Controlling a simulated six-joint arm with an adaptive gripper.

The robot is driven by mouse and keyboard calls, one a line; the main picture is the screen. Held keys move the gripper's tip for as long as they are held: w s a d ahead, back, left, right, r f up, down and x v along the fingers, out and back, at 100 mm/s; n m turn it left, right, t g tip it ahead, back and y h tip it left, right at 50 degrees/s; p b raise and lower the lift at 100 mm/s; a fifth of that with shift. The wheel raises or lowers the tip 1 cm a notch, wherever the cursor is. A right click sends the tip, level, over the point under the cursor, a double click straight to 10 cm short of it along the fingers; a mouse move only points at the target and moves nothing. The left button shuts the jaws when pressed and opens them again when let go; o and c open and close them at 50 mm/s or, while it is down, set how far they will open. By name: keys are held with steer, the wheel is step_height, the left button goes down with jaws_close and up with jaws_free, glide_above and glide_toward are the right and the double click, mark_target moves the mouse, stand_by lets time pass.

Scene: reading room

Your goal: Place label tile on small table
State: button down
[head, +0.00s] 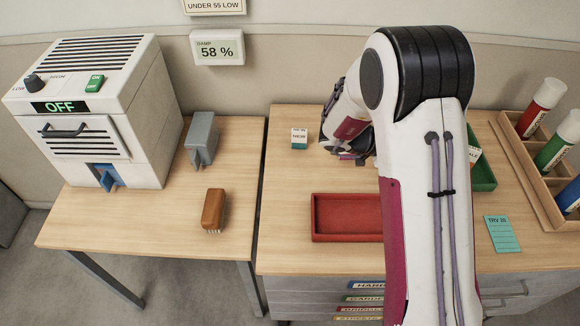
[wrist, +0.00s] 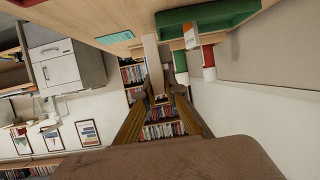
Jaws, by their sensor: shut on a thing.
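My gripper (wrist: 158,92) points away from the wrist camera, its two fingers closed in on a narrow pale piece (wrist: 152,60). I take this piece to be the label tile seen edge-on; its face does not show. In the head view my arm hides the fingertips and the held piece. The small table (head: 130,222) is the wooden one at the left in the head view, well away from my gripper. A white and teal "NEW" tile (head: 299,139) stands on the right-hand desk, left of my gripper.
The small table bears a white machine (head: 150,110), a grey block (head: 200,138) and a brown brush (head: 213,208); its front left is clear. On the desk are a red tray (head: 345,235), a green tray (head: 484,178) with a tile, a teal note (head: 502,234) and a bottle rack (head: 520,165).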

steer(key=w+a+f+n+t+y, duration=0.15)
steer(key=w+a+n+t, duration=0.25)
steer(key=a, duration=0.9)
steer(key=w+a+n+t+y, duration=0.2)
steer(key=w+a+n+t, duration=0.15)
steer(key=a, duration=0.95)
steer(key=a+f+n+t+y, duration=0.1)
steer(key=a+n+y, duration=0.2)
steer(key=a, duration=0.6)
steer(key=s+a+f+n+t+y, duration=0.1)
steer(key=a+n+t+y, duration=0.1)
steer(key=a, duration=0.8)
steer(key=s+a+f+n+t+y, duration=0.1)
steer(key=a+n+y, duration=0.3)
steer(key=a, duration=0.6)
steer(key=shift+a+f+n+t+y, duration=0.2)
steer(key=shift+f+n+t+y, duration=0.15)
steer(key=shift+t+y, duration=0.15)
steer(key=shift+s, duration=0.1)
step_height(320, 180, down, 6)
steer(key=shift+f, duration=0.15)
steer(key=shift+f, duration=1.8)
steer(key=shift+f, duration=0.15)
steer(key=c, duration=2.1)
jaws_free()
